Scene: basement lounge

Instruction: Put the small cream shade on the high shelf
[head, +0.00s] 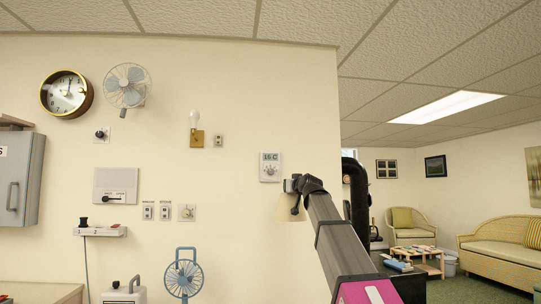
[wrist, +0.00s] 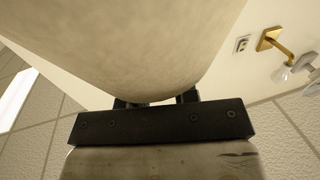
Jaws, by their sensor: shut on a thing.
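My gripper (head: 296,188) is raised in front of the cream wall, below the thermostat, at the end of my extended arm. It is shut on the small cream shade (head: 291,207), which hangs just below it, partly hidden by my arm and pale against the wall. In the wrist view the shade (wrist: 145,45) fills the top middle, close to the camera. The fingers of my gripper (wrist: 157,101) meet its edge there. I cannot pick out a high shelf for certain in either view.
A brass wall lamp (head: 196,136) with a bare bulb is left of my gripper. A thermostat (head: 269,167) is just above it. A wall fan (head: 127,86), clock (head: 67,94) and grey cabinet (head: 20,178) are further left. Right of the wall's edge, the lounge has a wicker sofa (head: 505,257).

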